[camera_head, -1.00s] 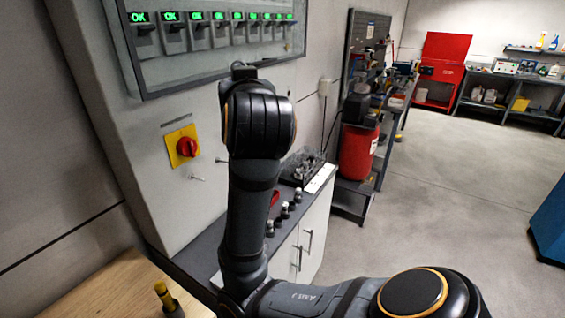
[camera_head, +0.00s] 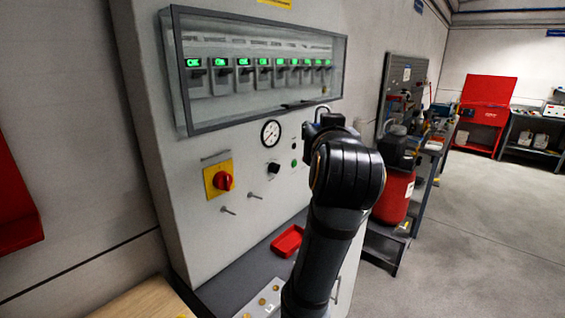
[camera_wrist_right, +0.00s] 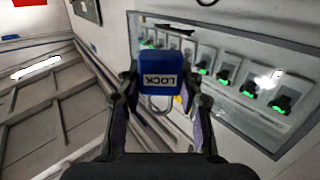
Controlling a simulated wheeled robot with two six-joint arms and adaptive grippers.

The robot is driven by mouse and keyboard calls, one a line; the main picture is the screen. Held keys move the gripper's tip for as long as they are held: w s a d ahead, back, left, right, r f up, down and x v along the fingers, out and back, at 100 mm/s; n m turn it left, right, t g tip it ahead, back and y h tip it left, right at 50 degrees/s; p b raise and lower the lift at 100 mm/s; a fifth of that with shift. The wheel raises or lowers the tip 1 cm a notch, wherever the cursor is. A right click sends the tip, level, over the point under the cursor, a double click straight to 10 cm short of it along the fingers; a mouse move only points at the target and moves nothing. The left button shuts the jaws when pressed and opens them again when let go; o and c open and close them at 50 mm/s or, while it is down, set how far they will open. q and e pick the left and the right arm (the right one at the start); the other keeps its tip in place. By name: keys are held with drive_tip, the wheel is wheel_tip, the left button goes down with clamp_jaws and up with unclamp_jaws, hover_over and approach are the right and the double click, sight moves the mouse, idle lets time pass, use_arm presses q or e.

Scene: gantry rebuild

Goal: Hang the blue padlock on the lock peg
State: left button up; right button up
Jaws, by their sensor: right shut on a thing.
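The blue padlock (camera_wrist_right: 157,75) with a white LOCK label is between the fingers of my right gripper (camera_wrist_right: 159,84), which is shut on it. Its metal shackle (camera_wrist_right: 158,106) shows below the body in the right wrist view. In the head view my right arm stands in front of the grey panel and hides its gripper and the padlock. Two short pegs stick out of the panel below the red rotary switch (camera_head: 222,181): a left peg (camera_head: 229,211) and a right peg (camera_head: 255,196). I cannot tell which is the lock peg. My left gripper is out of view.
A glazed breaker box (camera_head: 262,120) with several green OK labels juts out above the pegs. A gauge (camera_head: 270,133) and black knob (camera_head: 274,169) are on the panel. A red tray (camera_head: 288,241) lies on the counter below. A red tank (camera_head: 394,196) stands right of my arm.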

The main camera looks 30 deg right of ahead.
drive_tip(key=w+a+f+n+t+y+p, duration=0.2)
drive_tip(key=w+a+f+n+y, duration=0.35)
drive_tip(key=w+f, duration=0.75)
drive_tip(key=a+f+n+y, duration=0.1)
drive_tip(key=a+f+y, duration=0.15)
drive_tip(key=f, duration=0.65)
drive_tip(key=a+f+n+y, duration=0.1)
drive_tip(key=a+f+y, duration=0.15)
drive_tip(key=f, duration=0.65)
drive_tip(key=shift+w+a+f+b, duration=0.15)
drive_tip(key=shift+w+a+b, duration=0.45)
drive_tip(key=shift+w, duration=0.75)
drive_tip(key=shift+w+a+f+b, duration=0.2)
drive_tip(key=shift+w+a+b, duration=0.2)
drive_tip(key=shift+w+b, duration=0.7)
drive_tip(key=shift+w+a+f+b, duration=0.15)
drive_tip(key=shift+w+a+b, duration=0.35)
drive_tip(key=shift+w, duration=1.1)
drive_tip(key=shift+w+a+f, duration=0.2)
drive_tip(key=shift+w+f, duration=0.05)
drive_tip(key=shift+w, duration=0.3)
